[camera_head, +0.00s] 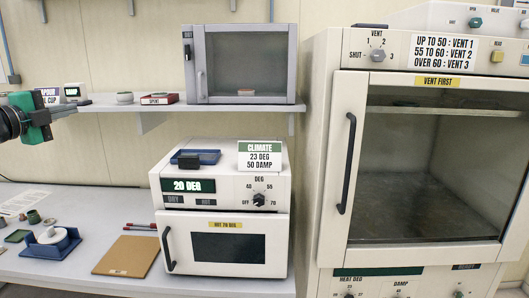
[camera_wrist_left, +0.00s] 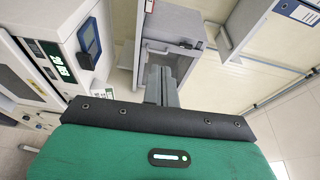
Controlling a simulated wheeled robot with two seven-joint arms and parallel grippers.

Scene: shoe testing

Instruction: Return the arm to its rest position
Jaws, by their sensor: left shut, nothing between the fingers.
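My left gripper (camera_head: 62,113) shows at the left edge of the head view, its green body in front of the wall shelf and its fingers pointing right. In the left wrist view its two grey fingers (camera_wrist_left: 161,85) lie together, shut, with nothing held. The gripper is in the air and appears apart from the things around it. My right gripper is in neither view.
A wall shelf (camera_head: 100,107) holds a grey cabinet (camera_head: 245,64) and small items. Below, a white oven (camera_head: 226,232) stands on the bench (camera_head: 90,268). A large glass-fronted chamber (camera_head: 430,170) fills the right. Air before the left wall looks clear.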

